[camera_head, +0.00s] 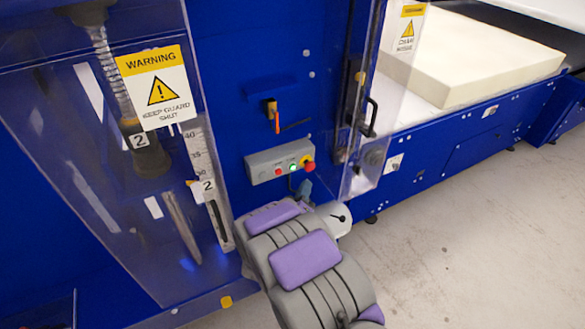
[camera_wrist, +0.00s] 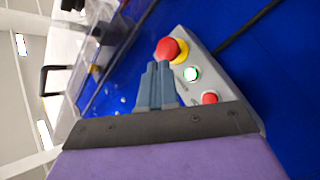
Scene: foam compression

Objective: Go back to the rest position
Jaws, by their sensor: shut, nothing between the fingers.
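My gripper (camera_head: 304,188) is at the end of my grey and purple arm, just in front of and below the grey control box (camera_head: 266,166) on the blue machine. In the wrist view my gripper (camera_wrist: 157,84) has its grey-blue fingers together, with nothing between them. The fingertips appear close to the red emergency button (camera_wrist: 168,50); I cannot tell whether they touch the box. The emergency button also shows in the head view (camera_head: 308,163). No rest position is marked.
A clear guard (camera_head: 150,200) with a warning label covers the press at left. Another clear guard (camera_head: 392,100) with a black handle stands at right. A cream foam block (camera_head: 470,60) lies on the blue conveyor at the upper right. Bare concrete floor (camera_head: 480,240) is at lower right.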

